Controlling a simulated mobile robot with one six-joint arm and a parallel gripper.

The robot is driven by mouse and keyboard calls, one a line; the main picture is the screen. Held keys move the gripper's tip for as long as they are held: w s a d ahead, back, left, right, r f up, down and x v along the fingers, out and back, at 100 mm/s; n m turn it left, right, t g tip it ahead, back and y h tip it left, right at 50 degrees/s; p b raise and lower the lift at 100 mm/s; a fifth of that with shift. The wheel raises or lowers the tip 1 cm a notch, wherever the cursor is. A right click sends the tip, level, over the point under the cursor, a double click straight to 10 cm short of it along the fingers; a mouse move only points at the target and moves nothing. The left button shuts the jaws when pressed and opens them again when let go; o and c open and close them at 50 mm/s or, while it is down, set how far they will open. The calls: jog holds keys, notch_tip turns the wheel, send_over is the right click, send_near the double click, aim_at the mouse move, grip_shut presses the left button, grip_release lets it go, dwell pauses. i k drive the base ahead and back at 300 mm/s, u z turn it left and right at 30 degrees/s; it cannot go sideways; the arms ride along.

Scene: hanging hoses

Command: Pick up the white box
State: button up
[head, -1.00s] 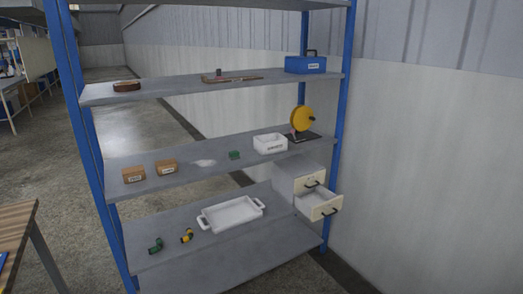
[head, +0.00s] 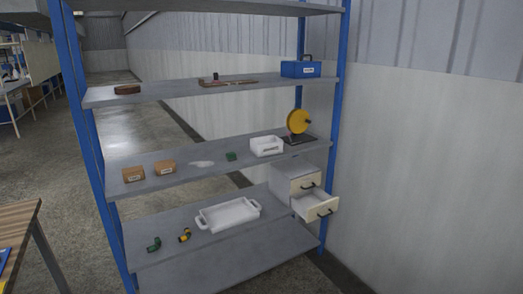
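The white box (head: 266,146) is a small open-topped bin. It stands on the middle shelf (head: 205,152) of a blue-posted rack, right of centre. A small green block (head: 231,156) lies to its left, and a yellow reel (head: 298,122) on a dark base stands to its right, toward the back. A larger white tray with handles (head: 228,214) sits on the shelf below. My gripper is not in the head view.
Two brown cartons (head: 133,174) stand at the left of the middle shelf. A drawer unit (head: 297,180) below has a drawer (head: 316,204) pulled out forward. A blue toolbox (head: 301,68) sits above. A wooden table (head: 17,228) is at the lower left.

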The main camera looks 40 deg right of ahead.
aim_at(264, 146)
jog(key=z, duration=0.1)
jog(key=i, duration=0.95)
jog(key=u, duration=0.05)
